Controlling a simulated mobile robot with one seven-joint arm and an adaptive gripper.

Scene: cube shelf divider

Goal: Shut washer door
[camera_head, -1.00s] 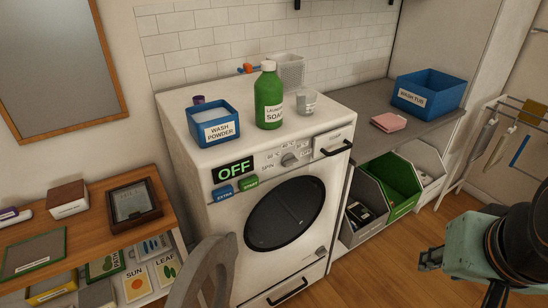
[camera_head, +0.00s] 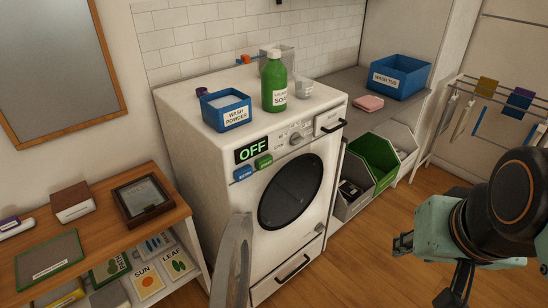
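The white washer (camera_head: 207,160) stands against the tiled wall, with "OFF" on its display. Its grey round door (camera_head: 232,262) stands open, swung out at the left of the front and seen nearly edge-on. The dark round drum opening (camera_head: 290,192) is uncovered; I cannot make out anything inside. My gripper (camera_head: 424,272) is at the lower right, well to the right of the washer and apart from the door. Its two dark fingers are spread with nothing between them.
On the washer stand a blue wash powder box (camera_head: 225,109), a green soap bottle (camera_head: 273,82) and a clear cup (camera_head: 304,88). A low wooden shelf (camera_head: 95,232) stands left, near the door. Open bins (camera_head: 376,160) are right of the washer. Wooden floor (camera_head: 345,255) lies clear before it.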

